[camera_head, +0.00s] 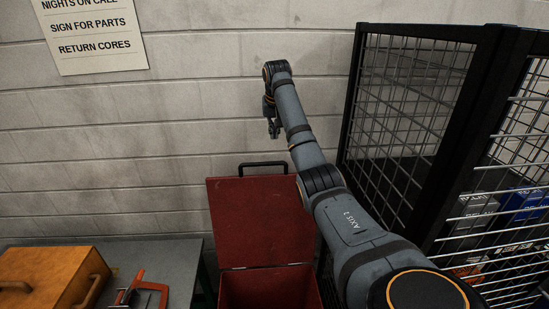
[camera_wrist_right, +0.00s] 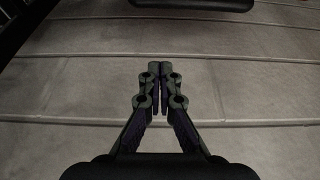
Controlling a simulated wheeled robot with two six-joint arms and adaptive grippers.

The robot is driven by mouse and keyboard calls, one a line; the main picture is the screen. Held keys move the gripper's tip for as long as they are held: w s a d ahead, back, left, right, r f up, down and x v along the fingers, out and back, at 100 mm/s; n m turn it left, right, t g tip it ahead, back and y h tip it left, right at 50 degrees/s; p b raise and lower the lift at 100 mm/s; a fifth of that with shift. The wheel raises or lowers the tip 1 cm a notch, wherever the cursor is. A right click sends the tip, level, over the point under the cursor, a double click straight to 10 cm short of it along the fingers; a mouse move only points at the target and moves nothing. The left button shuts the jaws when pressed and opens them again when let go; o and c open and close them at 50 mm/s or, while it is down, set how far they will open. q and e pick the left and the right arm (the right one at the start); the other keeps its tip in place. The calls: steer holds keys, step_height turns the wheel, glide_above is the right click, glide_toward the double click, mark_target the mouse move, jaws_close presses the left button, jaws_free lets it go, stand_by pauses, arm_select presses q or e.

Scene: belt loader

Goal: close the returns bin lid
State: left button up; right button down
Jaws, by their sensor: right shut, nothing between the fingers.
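The returns bin (camera_head: 268,290) is a red box standing against the block wall, and its front is cut off by the bottom of the head view. Its red lid (camera_head: 258,222) stands open, tilted up towards the wall, with a black handle (camera_head: 263,165) on its top edge. My right gripper (camera_head: 274,133) is above the lid's top edge, near the wall and apart from the handle. In the right wrist view its fingers (camera_wrist_right: 160,68) are together and empty, facing the wall. A dark bar shows at the top of that view. My left gripper is not in view.
A black mesh cage (camera_head: 415,110) stands close on the right of my right arm, with boxes inside. A grey table (camera_head: 150,262) at lower left bears a wooden case (camera_head: 45,280) and a red clamp (camera_head: 143,287). A sign (camera_head: 95,35) hangs on the wall.

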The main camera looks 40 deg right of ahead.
arm_select(q)
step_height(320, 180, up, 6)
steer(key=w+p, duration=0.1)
steer(key=p, duration=0.4)
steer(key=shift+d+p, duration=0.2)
steer(key=shift+p, duration=0.15)
arm_select(e)
step_height(320, 180, down, 9)
steer(key=shift+s+a+r, duration=0.2)
steer(key=shift+s+a, duration=0.15)
steer(key=shift+s, duration=0.1)
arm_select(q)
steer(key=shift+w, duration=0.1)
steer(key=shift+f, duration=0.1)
